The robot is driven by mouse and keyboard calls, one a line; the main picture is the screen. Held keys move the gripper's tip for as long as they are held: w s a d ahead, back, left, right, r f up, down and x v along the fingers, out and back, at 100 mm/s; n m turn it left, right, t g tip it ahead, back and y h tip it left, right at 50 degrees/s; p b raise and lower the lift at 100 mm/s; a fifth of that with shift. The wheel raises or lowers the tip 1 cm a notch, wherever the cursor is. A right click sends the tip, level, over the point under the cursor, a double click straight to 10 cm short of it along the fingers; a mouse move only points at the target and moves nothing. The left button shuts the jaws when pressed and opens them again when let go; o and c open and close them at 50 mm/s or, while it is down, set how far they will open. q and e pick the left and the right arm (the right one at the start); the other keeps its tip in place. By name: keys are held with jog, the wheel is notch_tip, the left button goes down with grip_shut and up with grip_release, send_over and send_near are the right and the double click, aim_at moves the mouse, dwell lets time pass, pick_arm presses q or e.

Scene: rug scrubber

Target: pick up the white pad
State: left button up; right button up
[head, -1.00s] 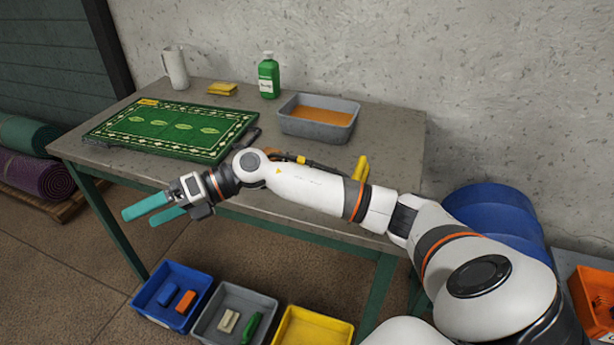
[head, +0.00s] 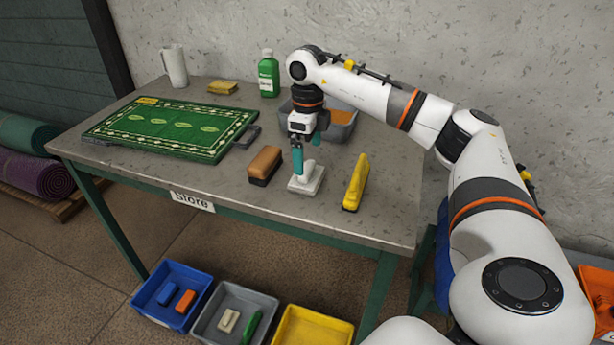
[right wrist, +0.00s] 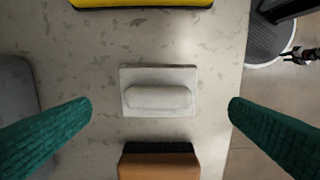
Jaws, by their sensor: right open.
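The white pad (head: 307,179) lies flat on the table, with a raised grip on its top. It also shows in the middle of the right wrist view (right wrist: 158,90). My right gripper (head: 298,163) points down just above the pad. In the right wrist view its two teal fingers (right wrist: 160,108) are spread wide, one on each side of the pad, with nothing between them in their grasp. How high the fingertips are above the table is hard to tell.
A brown brush (head: 265,164) lies left of the pad, a yellow brush (head: 356,182) right of it. Behind my right gripper is a grey tub (head: 343,130) with orange liquid. A green rug (head: 170,128) lies at left. Blue, grey and yellow bins (head: 314,329) stand on the floor.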

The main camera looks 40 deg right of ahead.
aim_at(307, 167)
notch_tip(307, 167, down, 7)
jog(key=shift+w+r, duration=0.1)
jog(key=shift+w, duration=0.05)
dwell(0.4)
jog(key=c, duration=0.7)
notch_tip(307, 167, up, 10)
jog(key=shift+r, duration=0.1)
jog(key=o, duration=0.4)
jog(key=c, duration=0.6)
